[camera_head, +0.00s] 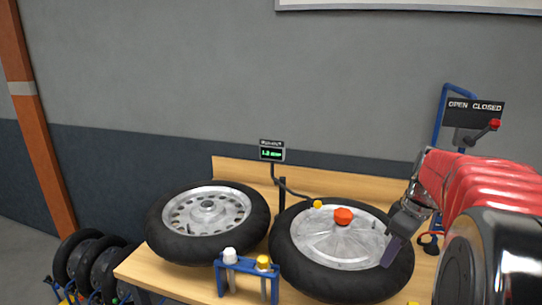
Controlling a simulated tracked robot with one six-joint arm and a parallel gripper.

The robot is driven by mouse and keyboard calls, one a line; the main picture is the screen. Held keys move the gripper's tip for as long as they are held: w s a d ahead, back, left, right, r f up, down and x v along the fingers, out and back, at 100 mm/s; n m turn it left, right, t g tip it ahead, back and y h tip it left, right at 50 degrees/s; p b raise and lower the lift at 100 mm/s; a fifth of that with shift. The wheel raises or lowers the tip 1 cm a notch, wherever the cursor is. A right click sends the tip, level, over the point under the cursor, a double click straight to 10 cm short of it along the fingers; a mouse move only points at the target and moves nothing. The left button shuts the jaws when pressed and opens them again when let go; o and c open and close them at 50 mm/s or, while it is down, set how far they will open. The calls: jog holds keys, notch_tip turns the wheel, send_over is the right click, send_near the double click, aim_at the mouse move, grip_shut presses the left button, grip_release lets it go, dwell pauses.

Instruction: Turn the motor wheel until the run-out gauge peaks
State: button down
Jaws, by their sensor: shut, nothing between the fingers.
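A wheel with a black tyre and a smooth silver hub (335,248) lies flat on the wooden bench at the right, with an orange-red knob (343,216) near its middle. A second wheel (207,212) with a perforated silver hub lies to its left. A small gauge display (272,154) with green digits stands behind them; the reading is too small to be sure of. My gripper (388,257) is shut and empty at the right side of the silver-hubbed wheel, over its rim and tyre. I cannot tell whether its tip touches the wheel.
A blue rack (247,263) with a white-capped and a yellow-capped item stands at the front of the bench (175,278). An OPEN/CLOSED sign (475,106) with a red-knobbed lever is behind my arm. More tyres (85,257) stand at the lower left.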

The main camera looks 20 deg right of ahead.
jog(key=shift+f, duration=0.4)
jog(key=shift+a, duration=0.15)
jog(key=shift+r, duration=1.55)
notch_tip(320, 180, up, 5)
dwell(1.1)
